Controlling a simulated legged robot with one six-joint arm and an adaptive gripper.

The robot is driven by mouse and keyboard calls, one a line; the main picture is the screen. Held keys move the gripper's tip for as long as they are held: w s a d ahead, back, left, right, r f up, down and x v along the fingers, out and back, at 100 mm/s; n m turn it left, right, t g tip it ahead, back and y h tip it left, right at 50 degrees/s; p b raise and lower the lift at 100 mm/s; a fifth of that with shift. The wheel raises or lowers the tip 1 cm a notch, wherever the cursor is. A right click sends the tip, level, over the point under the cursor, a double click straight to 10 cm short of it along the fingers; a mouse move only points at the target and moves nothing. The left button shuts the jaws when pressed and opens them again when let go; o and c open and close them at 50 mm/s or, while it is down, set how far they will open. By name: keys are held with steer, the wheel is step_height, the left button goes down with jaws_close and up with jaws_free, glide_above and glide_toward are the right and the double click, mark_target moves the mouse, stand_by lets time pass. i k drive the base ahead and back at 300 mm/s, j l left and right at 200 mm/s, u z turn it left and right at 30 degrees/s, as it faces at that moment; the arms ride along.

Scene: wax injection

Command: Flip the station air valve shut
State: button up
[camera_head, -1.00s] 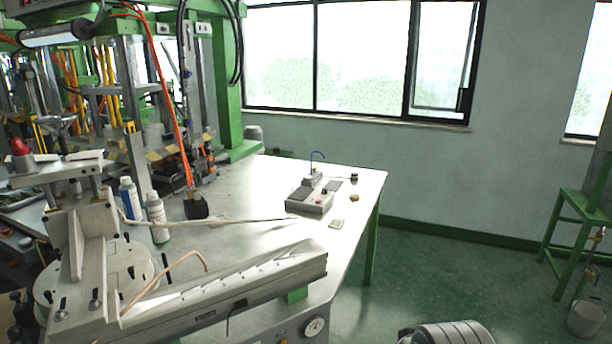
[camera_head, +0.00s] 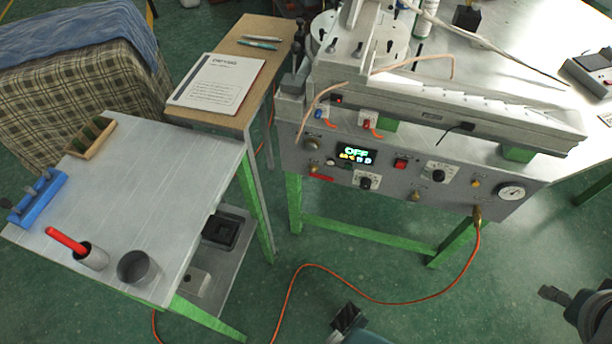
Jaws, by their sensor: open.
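The wax injection station's grey front panel (camera_head: 400,195) faces me at centre right. A small brass valve (camera_head: 313,169) sits at its lower left, with a red lever (camera_head: 323,178) pointing right and slightly down across the panel. I cannot tell from this whether the valve is open or shut. A round gauge (camera_head: 511,192) is at the panel's right end. A brass fitting (camera_head: 477,213) below it carries an orange hose.
A grey side table (camera_head: 130,215) at left holds a red-handled tool in a cup (camera_head: 92,256), a dark cup (camera_head: 139,268) and a blue rack (camera_head: 38,197). The orange hose (camera_head: 380,301) loops over the floor. Green floor before the panel is otherwise mostly open.

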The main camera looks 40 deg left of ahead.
mark_target(312, 173)
steer(key=u, duration=1.7)
steer(key=i+j+z, duration=0.25)
steer(key=i+j, duration=0.15)
